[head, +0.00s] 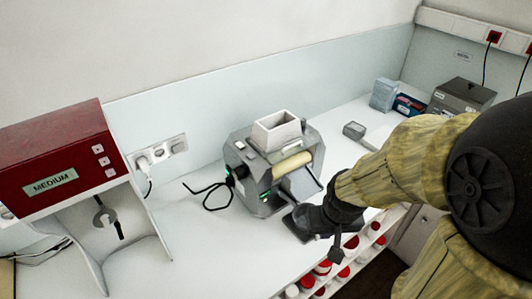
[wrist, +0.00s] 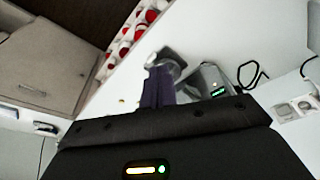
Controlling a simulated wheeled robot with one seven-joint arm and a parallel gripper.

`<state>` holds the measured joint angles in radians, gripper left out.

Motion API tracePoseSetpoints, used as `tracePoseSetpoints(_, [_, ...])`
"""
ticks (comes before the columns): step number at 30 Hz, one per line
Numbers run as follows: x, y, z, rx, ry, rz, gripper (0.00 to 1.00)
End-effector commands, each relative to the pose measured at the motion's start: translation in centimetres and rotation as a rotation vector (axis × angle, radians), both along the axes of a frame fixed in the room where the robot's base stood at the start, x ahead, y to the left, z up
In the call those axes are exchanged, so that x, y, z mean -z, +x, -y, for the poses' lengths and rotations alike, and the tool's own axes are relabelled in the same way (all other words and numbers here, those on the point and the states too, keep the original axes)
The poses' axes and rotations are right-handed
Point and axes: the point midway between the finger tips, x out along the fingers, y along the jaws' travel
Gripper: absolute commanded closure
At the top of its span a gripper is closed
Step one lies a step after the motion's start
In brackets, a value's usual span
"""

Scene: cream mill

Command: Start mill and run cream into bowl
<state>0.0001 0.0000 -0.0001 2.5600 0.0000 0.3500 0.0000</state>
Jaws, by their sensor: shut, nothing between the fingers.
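The mill (head: 262,178) is a grey machine on the white counter, with a pale hopper (head: 277,131) on top and a cream-coloured roller (head: 292,164). A sloping metal apron (head: 301,186) faces my arm. Green lights glow on its left side and front. It also shows in the wrist view (wrist: 212,78), partly hidden by my gripper. My gripper (head: 306,222) is low in front of the mill, shut and empty; I cannot tell whether it touches the mill. Its dark fingers also show in the wrist view (wrist: 158,88). No bowl can be made out.
A red machine labelled MEDIUM (head: 58,165) stands at the left. A small grey box (head: 354,130) and several containers, including a blue one (head: 408,105), stand at the back right. Red-and-white jars (head: 322,268) fill shelves below the counter's front edge. The counter left of the mill is clear except for a black cable.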

Motion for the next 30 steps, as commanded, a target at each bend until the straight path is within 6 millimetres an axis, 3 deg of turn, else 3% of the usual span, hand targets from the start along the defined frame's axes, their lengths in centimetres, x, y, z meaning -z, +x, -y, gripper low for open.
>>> tracePoseSetpoints(11, [0.0,0.0,0.0,0.001,0.000,0.000,1.00])
tracePoseSetpoints(16, [-0.9,1.5,-0.8,0.072,0.044,0.010,1.00])
tracePoseSetpoints(20, [-2.5,5.0,-2.8,0.241,0.151,0.027,1.00])
tracePoseSetpoints(30, [-8.5,18.2,-11.6,0.908,0.661,-0.015,1.00])
